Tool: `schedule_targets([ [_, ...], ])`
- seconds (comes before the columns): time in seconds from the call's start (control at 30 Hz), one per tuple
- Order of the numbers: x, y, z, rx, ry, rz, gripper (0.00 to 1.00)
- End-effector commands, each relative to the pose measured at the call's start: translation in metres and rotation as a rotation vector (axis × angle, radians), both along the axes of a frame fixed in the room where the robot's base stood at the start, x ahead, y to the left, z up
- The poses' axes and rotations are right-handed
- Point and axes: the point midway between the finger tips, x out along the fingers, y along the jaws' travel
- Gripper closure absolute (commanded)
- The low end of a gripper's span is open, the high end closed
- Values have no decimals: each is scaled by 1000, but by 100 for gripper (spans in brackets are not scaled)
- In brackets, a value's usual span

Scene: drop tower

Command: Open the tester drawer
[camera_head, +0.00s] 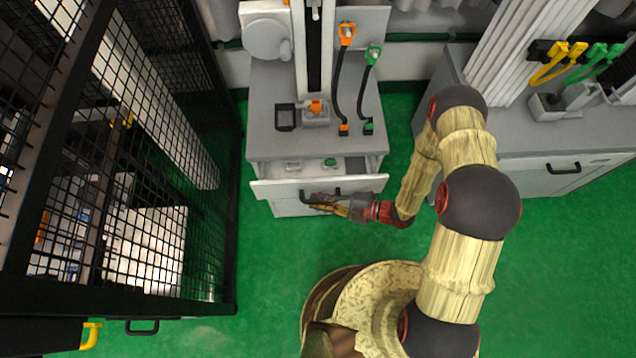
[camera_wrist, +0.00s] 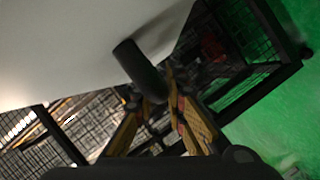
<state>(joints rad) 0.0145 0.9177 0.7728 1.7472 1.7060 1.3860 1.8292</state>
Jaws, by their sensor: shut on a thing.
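The tester drawer (camera_head: 350,187) is in the grey cabinet under the tester and stands partly out, with its inside showing behind the pale front panel. Small items, one of them green, show in the gap. The drawer has a dark bar handle (camera_head: 322,192) on its front. My gripper (camera_head: 318,204) is at the handle, reaching in from the right. In the wrist view the dark handle (camera_wrist: 138,68) runs between the two yellow-black fingers of my gripper (camera_wrist: 172,95), beside the pale drawer front (camera_wrist: 70,50). The fingers are shut on it. The fingertip contact is partly hidden.
A black mesh cage (camera_head: 165,150) stands to the left. A second grey cabinet (camera_head: 530,165) with a black handle is at the right. Green floor (camera_head: 560,270) is clear at the lower right.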

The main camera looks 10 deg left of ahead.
Motion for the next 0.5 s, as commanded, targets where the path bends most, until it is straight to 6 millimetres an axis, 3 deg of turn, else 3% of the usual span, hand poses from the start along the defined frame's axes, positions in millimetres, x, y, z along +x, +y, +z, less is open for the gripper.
schedule_targets([
  [0.2,-52,-13,2,0,5,-3,100],
  [0.5,-98,-24,1,1,2,-3,100],
])
